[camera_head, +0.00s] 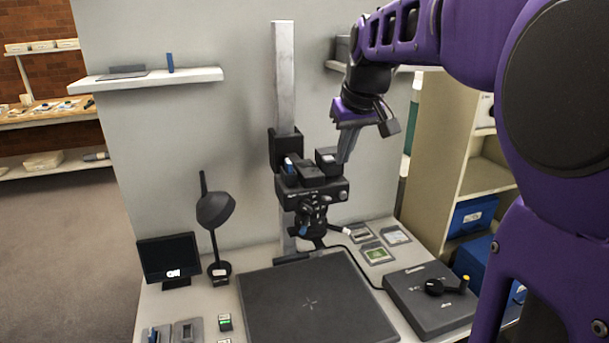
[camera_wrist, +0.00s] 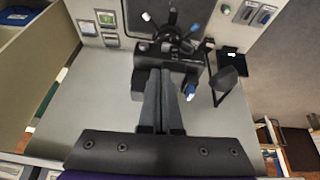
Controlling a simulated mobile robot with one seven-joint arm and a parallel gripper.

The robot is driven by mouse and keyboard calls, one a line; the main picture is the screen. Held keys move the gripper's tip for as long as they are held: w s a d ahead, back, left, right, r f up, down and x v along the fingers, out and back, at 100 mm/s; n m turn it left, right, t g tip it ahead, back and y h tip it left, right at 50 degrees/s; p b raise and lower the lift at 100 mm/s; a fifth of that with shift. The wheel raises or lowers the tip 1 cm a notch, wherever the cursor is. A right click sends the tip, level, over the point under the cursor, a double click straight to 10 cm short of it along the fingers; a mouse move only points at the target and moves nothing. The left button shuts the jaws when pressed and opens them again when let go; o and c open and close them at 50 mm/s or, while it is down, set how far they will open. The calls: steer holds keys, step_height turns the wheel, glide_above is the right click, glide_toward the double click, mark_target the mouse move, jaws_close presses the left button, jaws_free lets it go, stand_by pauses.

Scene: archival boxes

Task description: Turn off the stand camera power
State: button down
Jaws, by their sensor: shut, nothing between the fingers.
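The stand camera (camera_head: 312,192) is a black camera mounted on a pale vertical column (camera_head: 284,80), its lens pointing down over a dark baseboard. It also shows in the wrist view (camera_wrist: 178,62), with its several-armed lens part at the top. My gripper (camera_head: 345,158) is shut and empty, pointing down just above and behind the camera's right side. In the wrist view my gripper's fingers (camera_wrist: 160,82) lie together over the camera's rear; I cannot tell whether they touch it. A blue-tipped part (camera_wrist: 189,91) stands beside the fingers. No power marking is legible.
The dark baseboard (camera_head: 312,305) lies below the camera. A grey control box (camera_head: 425,312) with a yellow-tipped lever stands at right. A desk lamp (camera_head: 214,212) and small monitor (camera_head: 168,258) are at left. A wall shelf (camera_head: 150,80) is behind left. Flat cases lie on the table.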

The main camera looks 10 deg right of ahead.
mark_target(326, 196)
steer(key=shift+w+a+f, duration=0.2)
steer(key=shift+a+f, duration=0.15)
steer(key=shift+a, duration=0.1)
steer(key=b+x, duration=0.1)
steer(key=x, duration=0.9)
steer(key=shift+f+b, duration=0.15)
steer(key=shift+b, duration=0.2)
steer(key=shift+s, duration=0.2)
steer(key=shift+w, duration=0.1)
